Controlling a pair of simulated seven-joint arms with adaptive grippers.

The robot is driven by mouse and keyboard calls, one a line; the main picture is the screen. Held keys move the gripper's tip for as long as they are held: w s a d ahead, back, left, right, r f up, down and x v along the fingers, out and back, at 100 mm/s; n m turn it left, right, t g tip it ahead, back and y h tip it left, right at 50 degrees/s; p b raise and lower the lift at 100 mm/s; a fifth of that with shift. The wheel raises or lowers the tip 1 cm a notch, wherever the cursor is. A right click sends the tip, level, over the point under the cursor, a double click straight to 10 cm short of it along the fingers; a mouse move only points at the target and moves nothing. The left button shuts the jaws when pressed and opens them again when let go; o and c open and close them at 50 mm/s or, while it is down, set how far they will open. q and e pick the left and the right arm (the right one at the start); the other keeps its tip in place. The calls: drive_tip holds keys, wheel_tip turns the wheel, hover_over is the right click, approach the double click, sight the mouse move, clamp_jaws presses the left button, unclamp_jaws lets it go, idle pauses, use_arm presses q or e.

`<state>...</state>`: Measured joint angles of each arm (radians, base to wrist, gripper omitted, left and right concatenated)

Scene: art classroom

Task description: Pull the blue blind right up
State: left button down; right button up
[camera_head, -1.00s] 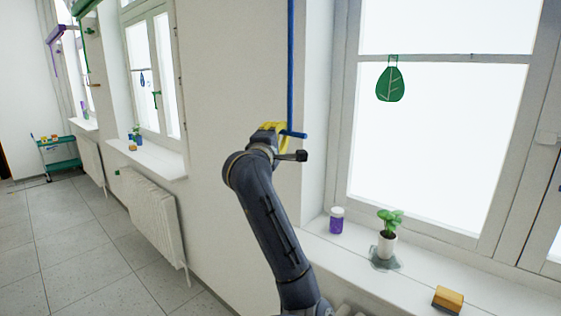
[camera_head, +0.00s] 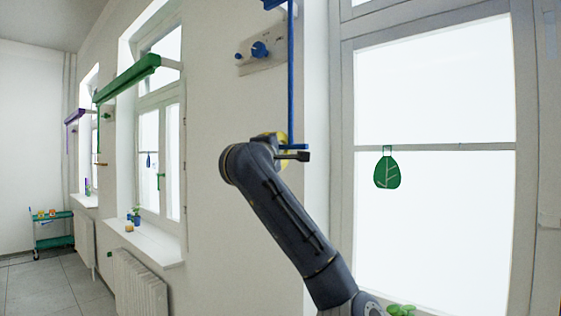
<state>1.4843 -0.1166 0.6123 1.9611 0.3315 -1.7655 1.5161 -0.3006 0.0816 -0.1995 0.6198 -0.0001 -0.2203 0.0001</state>
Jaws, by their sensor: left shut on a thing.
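A blue rod (camera_head: 291,80) hangs down the wall beside the near window, from a blue piece (camera_head: 272,4) at the top edge of the view. The blue blind itself is mostly out of view above. My right gripper is not in view.
A wall plate (camera_head: 246,68) with blue knobs is left of the rod. A green blind case (camera_head: 128,78) and a purple one (camera_head: 75,116) are farther left. Radiators and a green cart (camera_head: 52,242) stand below.

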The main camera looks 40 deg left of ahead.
use_arm(q)
drive_tip(key=shift+w+r, duration=0.15)
drive_tip(key=shift+r, duration=0.15)
drive_tip(key=shift+d, duration=0.1)
drive_tip(key=c, duration=1.4)
unclamp_jaws()
drive_tip(key=v, duration=1.2)
drive_tip(key=shift+f, duration=0.1)
